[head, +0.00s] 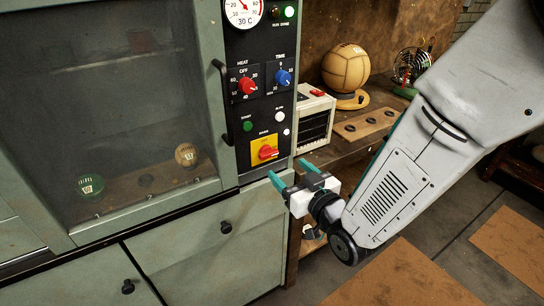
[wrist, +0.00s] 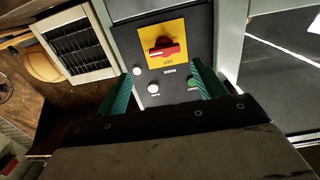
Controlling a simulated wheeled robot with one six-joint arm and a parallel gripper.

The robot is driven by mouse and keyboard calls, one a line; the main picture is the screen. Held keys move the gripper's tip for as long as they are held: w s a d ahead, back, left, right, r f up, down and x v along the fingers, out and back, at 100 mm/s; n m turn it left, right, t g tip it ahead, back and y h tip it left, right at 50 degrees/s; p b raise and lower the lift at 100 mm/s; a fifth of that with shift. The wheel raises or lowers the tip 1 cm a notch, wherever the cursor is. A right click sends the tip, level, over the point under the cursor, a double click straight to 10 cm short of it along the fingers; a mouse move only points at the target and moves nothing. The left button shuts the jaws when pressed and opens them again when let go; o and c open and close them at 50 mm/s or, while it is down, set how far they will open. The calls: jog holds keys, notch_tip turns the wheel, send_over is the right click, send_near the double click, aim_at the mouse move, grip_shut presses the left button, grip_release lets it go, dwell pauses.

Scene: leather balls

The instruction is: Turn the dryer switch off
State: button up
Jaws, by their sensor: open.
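The dryer (head: 150,120) is a grey-green cabinet with a glass door and a black control panel. Its red rotary main switch (head: 267,152) sits on a yellow plate low on that panel. In the wrist view the red switch (wrist: 164,51) lies roughly crosswise on the yellow plate (wrist: 178,39), seen upside down. My gripper (head: 292,173) is open and empty, just below and in front of the switch. In the wrist view its green fingers (wrist: 165,75) stand to either side of the panel strip below the switch, apart from it.
Above the switch are a green button (head: 247,126), a red heat knob (head: 248,86) and a blue time knob (head: 283,77). A black door handle (head: 223,100) sticks out to the left. A white heater-like box (head: 315,117) and a ball (head: 346,67) stand on the bench at right.

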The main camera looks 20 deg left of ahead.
aim_at(270, 155)
jog(key=shift+y, duration=0.3)
jog(key=x, duration=0.8)
jog(key=shift+s+a, duration=0.15)
jog(key=shift+s, duration=0.1)
jog(key=c, duration=1)
